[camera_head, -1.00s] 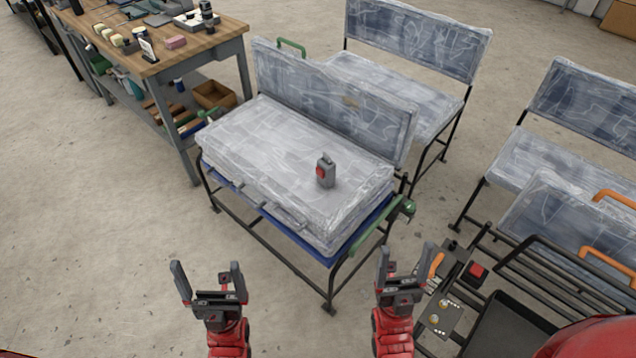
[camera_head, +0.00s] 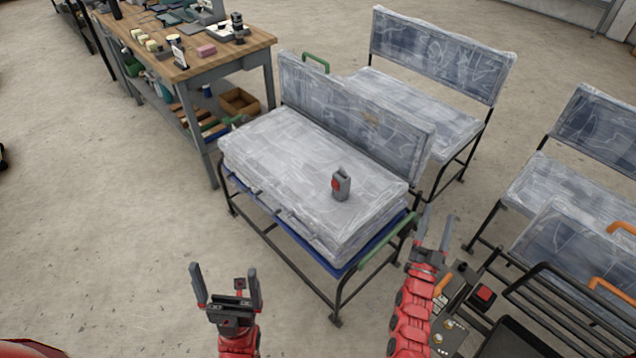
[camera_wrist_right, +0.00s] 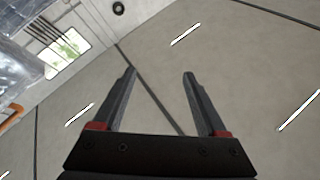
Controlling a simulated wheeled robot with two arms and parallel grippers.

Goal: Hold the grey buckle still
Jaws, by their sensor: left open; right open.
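The grey buckle (camera_head: 341,185) with a red button stands on top of the plastic-wrapped seat cushion (camera_head: 265,150), near its right end. My left gripper (camera_head: 226,285) is open and empty over the floor, in front of the seat and apart from it. My right gripper (camera_head: 437,235) is open and empty, to the right of the seat's near corner and beyond the buckle's right side. In the right wrist view my right gripper (camera_wrist_right: 160,75) shows both fingers spread with nothing between them. The buckle is not in that view.
A wooden workbench (camera_head: 190,65) with tools stands at the back left. Another wrapped seat (camera_head: 430,60) is behind, and more wrapped seats (camera_head: 590,150) stand at the right. A control panel with a red button (camera_head: 485,293) is at the lower right.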

